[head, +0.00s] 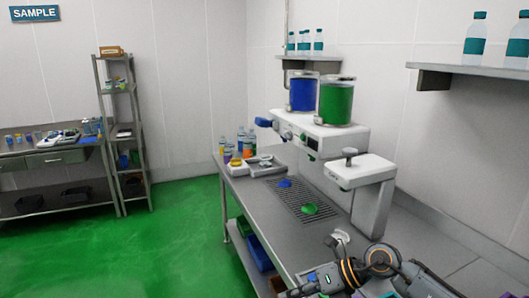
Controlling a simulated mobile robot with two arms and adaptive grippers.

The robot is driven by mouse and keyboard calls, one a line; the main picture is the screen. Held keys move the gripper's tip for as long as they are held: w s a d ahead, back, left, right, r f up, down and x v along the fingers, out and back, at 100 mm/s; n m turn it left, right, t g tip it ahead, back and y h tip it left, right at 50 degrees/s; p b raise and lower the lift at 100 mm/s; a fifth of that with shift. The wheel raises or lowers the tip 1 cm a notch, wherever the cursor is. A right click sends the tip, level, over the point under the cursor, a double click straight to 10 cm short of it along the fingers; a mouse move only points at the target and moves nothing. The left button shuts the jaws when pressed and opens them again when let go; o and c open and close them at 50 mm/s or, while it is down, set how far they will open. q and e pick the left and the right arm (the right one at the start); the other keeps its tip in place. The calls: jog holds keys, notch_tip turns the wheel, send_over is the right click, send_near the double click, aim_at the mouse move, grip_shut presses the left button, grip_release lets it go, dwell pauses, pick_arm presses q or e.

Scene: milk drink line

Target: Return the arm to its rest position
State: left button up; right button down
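My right arm comes in at the bottom right, dark grey with an orange ring. Its gripper (316,282) is at the bottom edge, over the near end of the steel table (236,186). The gripper is small and partly cut off, so I cannot tell whether its fingers are open or shut, and I see nothing clearly held. My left arm and gripper are not in view.
A white dispenser (360,171) with a blue container (303,93) and a green container (337,103) stands over a drip grate (300,192). Bottles (249,146) stand behind. The green floor (150,245) left is clear.

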jog(key=s+a+r+m+t+y, duration=0.2)
jog(key=a+r+m+t+y, duration=0.45)
jog(key=r, duration=0.35)
jog(key=w+d+f+m+t+h, duration=0.2)
jog(key=d+m+t+h, duration=0.9)
jog(key=m, duration=1)
jog(key=s+d+f+m+g+h, duration=0.3)
jog(key=s+d+f+m, duration=0.1)
jog(key=f, duration=0.3)
jog(key=s+d+f+m+g+h, duration=0.4)
jog(key=d+f+m, duration=0.1)
jog(key=f, duration=0.2)
jog(key=s+f+m+g, duration=0.2)
jog(key=s+f+g, duration=0.35)
jog(key=s, duration=0.55)
jog(key=s+f+m+g, duration=0.1)
jog(key=s+f+g, duration=0.4)
jog(key=s, duration=0.5)
notch_tip(320, 180, down, 27)
jog(key=b, duration=0.2)
jog(key=s+d+f+g+b, duration=0.1)
jog(key=s+d+f+b, duration=0.1)
jog(key=s+f, duration=1.5)
notch_tip(320, 180, down, 3)
jog(key=shift+s+d+r+y+b, duration=0.1)
jog(key=shift+s+d+y+b, duration=0.25)
jog(key=shift+d, duration=0.5)
